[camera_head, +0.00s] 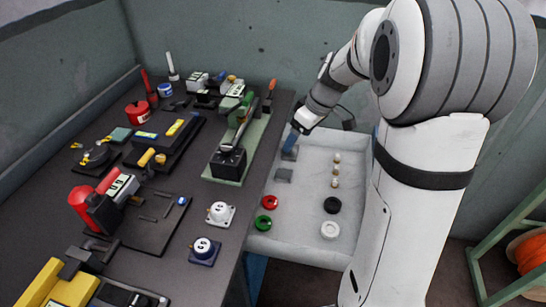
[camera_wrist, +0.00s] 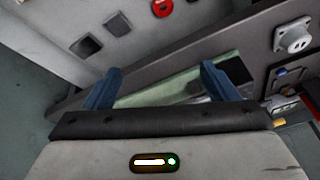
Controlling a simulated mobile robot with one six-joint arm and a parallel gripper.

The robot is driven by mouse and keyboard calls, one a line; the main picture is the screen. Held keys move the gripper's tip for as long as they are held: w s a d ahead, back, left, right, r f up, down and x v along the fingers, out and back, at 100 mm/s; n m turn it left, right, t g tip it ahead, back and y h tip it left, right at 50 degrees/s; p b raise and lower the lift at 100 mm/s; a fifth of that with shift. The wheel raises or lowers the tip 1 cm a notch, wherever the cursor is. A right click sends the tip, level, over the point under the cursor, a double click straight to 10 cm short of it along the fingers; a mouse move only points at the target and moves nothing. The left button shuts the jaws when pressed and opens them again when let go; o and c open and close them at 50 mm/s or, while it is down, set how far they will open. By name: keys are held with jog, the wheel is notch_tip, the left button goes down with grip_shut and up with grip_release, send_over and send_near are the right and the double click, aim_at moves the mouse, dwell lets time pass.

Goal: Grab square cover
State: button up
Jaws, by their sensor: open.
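Two flat grey square covers lie in the white tray. One square cover (camera_head: 284,175) is nearer the front; the other square cover (camera_head: 289,154) is just below my gripper in the picture. Both show at the upper left of the wrist view, the larger (camera_wrist: 86,47) and the smaller (camera_wrist: 117,23). My gripper (camera_head: 290,140) has blue fingers. In the wrist view my gripper (camera_wrist: 162,84) is open with nothing held between its fingers. The covers lie outside the finger gap there. The exact height above the tray is hard to tell.
The tray (camera_head: 307,201) also holds a red ring (camera_head: 270,202), a green ring (camera_head: 263,223), a black ring (camera_head: 332,205), a white ring (camera_head: 330,230) and small pale parts (camera_head: 336,170). The dark workbench (camera_head: 235,195) adjoins it on the left, with a green press (camera_head: 235,135) near its edge.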

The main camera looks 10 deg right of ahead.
aim_at(284, 173)
jog(key=w+d+f+n+b, duration=0.1)
jog(key=w+f+b, duration=0.1)
jog(key=w+f, duration=0.2)
jog(key=w+d+f+n+y+b, duration=0.1)
jog(key=w+f, duration=0.3)
jog(key=f, duration=0.6)
jog(key=w+d+f+n+y+b, duration=0.1)
jog(key=w+f+n+b, duration=0.1)
jog(key=w+f+b, duration=0.2)
jog(key=shift+w+d+f+n, duration=0.1)
jog(key=shift+w+f+n, duration=0.05)
jog(key=shift+f, duration=0.45)
jog(key=shift+w+d+f+n, duration=0.1)
jog(key=shift+d+f, duration=0.05)
jog(key=shift+f, duration=0.5)
jog(key=shift+w+d+f+n, duration=0.1)
jog(key=shift+w+f+n, duration=0.05)
jog(key=shift+f, duration=0.45)
jog(key=x, duration=0.7)
jog(key=shift+s+a+f, duration=0.1)
jog(key=shift+a+f, duration=0.1)
jog(key=shift+c, duration=0.4)
jog(key=c, duration=1.1)
